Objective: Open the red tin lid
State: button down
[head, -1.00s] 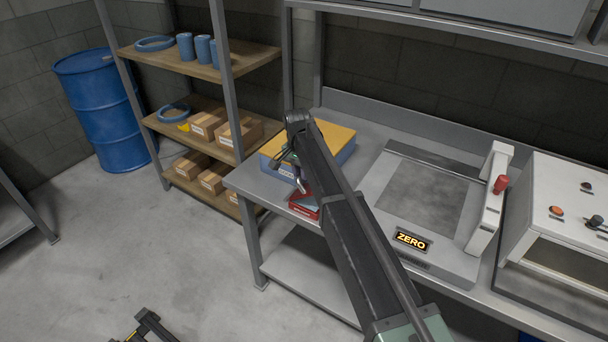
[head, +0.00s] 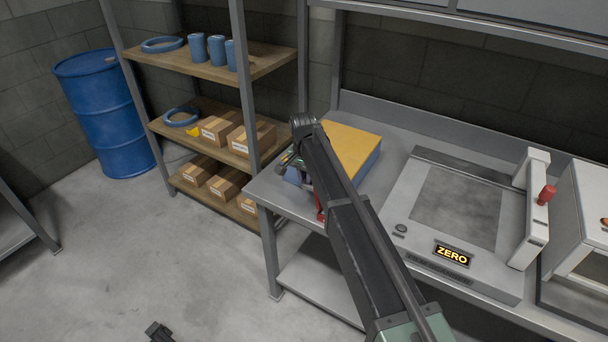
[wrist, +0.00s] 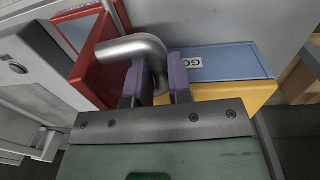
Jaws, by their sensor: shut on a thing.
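The red tin (wrist: 92,75) fills the upper left of the wrist view, with a pale grey panel inside a red border. A bent grey metal bar handle (wrist: 125,48) stands out from it. My gripper (wrist: 157,76) is shut on this handle, with a purple-padded finger on each side of the bar. In the head view only a narrow red strip of the tin (head: 320,206) shows at the bench's left front, beside my arm. My arm hides the rest, and how far the lid is open cannot be told.
A blue box with a yellow top (head: 352,146) stands right behind the tin on the bench. A flat grey unit marked ZERO (head: 455,205) lies to the right. A wooden-shelved rack (head: 215,65) stands left of the bench. The floor at front left is mostly clear.

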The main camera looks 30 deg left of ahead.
jog(key=shift+h, duration=0.8)
jog(key=shift+a+f+b, duration=1.4)
jog(key=shift+a+f, duration=0.05)
jog(key=c, duration=1.1)
grip_release()
jog(key=shift+a, duration=0.2)
jog(key=shift+o, duration=0.2)
jog(key=shift+d, duration=0.15)
